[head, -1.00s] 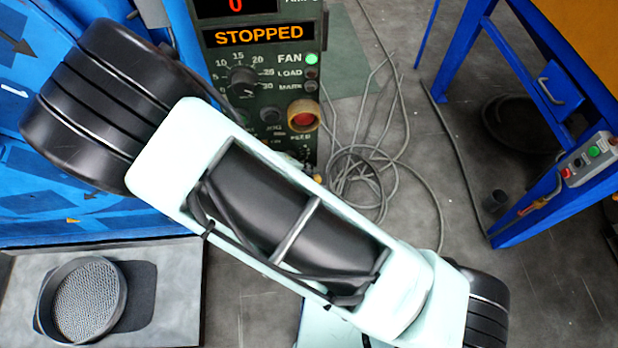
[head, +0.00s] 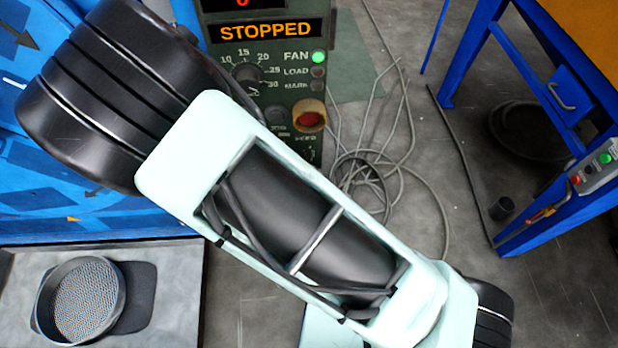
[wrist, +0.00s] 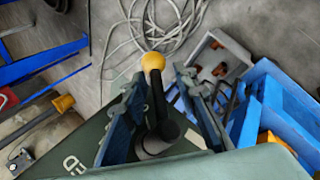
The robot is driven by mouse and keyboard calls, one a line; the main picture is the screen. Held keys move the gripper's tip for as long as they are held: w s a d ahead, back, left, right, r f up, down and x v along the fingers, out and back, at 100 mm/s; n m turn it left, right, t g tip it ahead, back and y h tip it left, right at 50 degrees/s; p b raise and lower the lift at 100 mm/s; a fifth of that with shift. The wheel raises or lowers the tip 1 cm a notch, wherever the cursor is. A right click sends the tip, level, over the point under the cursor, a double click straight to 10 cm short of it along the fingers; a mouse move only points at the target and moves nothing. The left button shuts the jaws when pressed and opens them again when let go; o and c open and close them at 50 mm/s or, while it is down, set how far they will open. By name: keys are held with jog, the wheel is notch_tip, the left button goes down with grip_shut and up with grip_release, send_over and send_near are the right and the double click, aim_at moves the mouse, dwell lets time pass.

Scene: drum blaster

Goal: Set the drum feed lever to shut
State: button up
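The feed lever (wrist: 158,105) shows in the wrist view as a dark stem with a yellow-orange ball knob (wrist: 153,61), rising from a round black pivot on the dark green panel. My gripper (wrist: 158,78) is open, with one blue finger on each side of the lever. The knob sits level with or just past the fingertips. I cannot tell whether either finger touches the stem. In the head view the dark green control panel (head: 285,103) shows a "FEED" label by my arm. My arm hides the lever and gripper there.
The panel display (head: 265,30) reads "STOPPED", and the FAN light (head: 319,57) is green. A red button (head: 310,120) and a dial (head: 247,76) sit below. Grey cables (head: 365,170) lie on the floor. A blue bench (head: 560,150) stands right; a round sieve (head: 82,300) lies lower left.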

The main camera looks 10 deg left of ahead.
jog(key=shift+r, duration=0.15)
jog(key=v, duration=1.1)
jog(key=shift+s+a+r, duration=0.15)
jog(key=shift+s+r, duration=0.1)
